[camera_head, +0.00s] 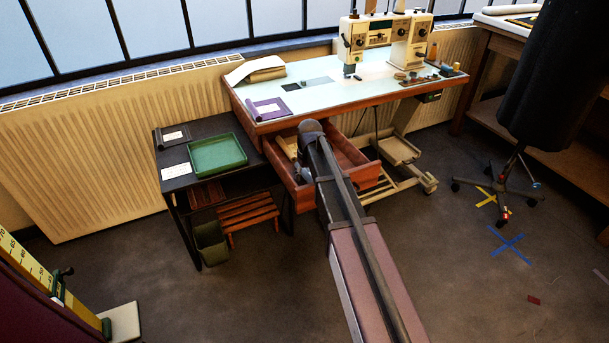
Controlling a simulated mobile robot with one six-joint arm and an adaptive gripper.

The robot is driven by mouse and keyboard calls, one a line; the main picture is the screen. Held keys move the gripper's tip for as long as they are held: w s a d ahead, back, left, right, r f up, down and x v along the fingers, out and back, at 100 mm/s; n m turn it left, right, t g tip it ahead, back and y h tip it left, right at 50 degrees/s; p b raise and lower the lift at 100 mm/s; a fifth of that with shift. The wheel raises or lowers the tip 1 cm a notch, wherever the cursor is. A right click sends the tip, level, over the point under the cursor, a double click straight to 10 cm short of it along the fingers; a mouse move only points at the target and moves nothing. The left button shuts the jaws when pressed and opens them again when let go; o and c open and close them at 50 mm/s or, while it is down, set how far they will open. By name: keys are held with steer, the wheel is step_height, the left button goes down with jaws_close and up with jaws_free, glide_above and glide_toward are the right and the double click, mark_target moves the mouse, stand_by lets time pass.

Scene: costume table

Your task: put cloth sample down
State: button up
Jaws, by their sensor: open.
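A purple cloth sample (274,104) with a pale label lies flat on the left front part of the sewing table (330,90). A dark piece with a pale label (173,136), perhaps another sample, lies on the black side table (170,152). My arm reaches from the bottom edge to the open wooden drawer (355,166) under the sewing table. My gripper (299,170) is open at the drawer's left part, mostly hidden by my arm. No cloth shows in it, and it is apart from the purple sample.
A green tray (217,155) and a white card (176,170) are on the side table. A sewing machine (385,38) stands at the table's back. A rolled cloth (255,70) lies at its back left. A dress form (550,75) stands at right. Open floor surrounds the front.

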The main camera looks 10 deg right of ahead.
step_height(320, 180, up, 12)
steer(key=s+p, duration=0.1)
steer(key=p, duration=1.1)
steer(key=shift+s+d+r, duration=0.2)
steer(key=shift+s+d, duration=0.05)
stand_by(0.4)
steer(key=s+d+m, duration=0.1)
steer(key=s+d, duration=0.1)
steer(key=s, duration=0.9)
steer(key=s+d+m+g, duration=0.1)
steer(key=s+d+m, duration=0.1)
steer(key=s, duration=1)
steer(key=shift+s+m, duration=0.25)
steer(key=shift+m, duration=0.05)
steer(key=shift+f, duration=0.1)
